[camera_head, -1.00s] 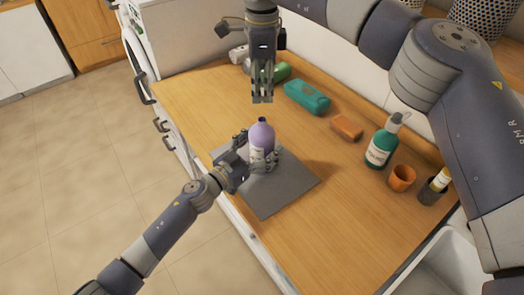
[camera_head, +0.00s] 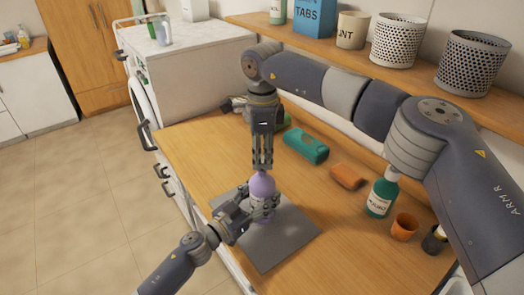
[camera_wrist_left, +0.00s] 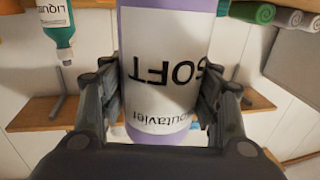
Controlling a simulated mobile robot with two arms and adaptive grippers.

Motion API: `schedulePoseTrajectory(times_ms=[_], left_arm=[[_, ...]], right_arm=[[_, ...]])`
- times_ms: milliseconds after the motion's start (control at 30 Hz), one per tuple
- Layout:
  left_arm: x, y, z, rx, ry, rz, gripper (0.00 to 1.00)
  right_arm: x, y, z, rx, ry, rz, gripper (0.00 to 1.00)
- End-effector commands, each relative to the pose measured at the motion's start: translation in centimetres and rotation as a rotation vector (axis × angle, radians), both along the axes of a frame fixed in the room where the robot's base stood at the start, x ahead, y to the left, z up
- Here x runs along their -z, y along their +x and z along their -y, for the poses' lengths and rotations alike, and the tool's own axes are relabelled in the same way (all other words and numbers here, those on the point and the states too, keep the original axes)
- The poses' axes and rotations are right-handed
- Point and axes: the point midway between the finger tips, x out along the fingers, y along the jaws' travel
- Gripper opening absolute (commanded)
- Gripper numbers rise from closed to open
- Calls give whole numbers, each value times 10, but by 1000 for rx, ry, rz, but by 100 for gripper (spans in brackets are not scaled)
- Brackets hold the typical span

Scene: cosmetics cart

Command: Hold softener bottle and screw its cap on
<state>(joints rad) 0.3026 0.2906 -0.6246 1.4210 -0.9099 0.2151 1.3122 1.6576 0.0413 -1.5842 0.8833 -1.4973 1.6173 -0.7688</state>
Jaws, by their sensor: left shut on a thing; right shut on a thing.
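The softener bottle (camera_head: 262,187) is purple with a white label and stands upright on a grey mat (camera_head: 290,245). My left gripper (camera_head: 257,210) is shut around its body from the left. The left wrist view shows the bottle (camera_wrist_left: 165,75) between both fingers, its label upside down in the picture. My right gripper (camera_head: 262,166) points straight down over the bottle, with its closed fingertips right at the bottle's top. The cap cannot be made out; the right fingers hide what they hold, and I cannot tell how the cap sits on the neck.
A teal pack (camera_head: 306,146), an orange bar (camera_head: 347,176), a green pump bottle (camera_head: 381,195) and an orange cup (camera_head: 404,226) stand along the right side. A shelf (camera_head: 300,38) with baskets is behind. The wooden top (camera_head: 190,150) is clear at left.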

Motion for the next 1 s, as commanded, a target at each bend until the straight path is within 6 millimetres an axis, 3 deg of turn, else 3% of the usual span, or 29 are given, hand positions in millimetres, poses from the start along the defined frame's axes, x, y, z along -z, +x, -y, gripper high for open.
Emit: schedulePoseTrajectory(times_ms=[467,1000], left_arm=[[0,0,0,0,1,-1,14],[0,0,0,0,1,-1,14]], right_arm=[[1,0,0,0,0,1,14],[18,0,0,1,0,2,14]])
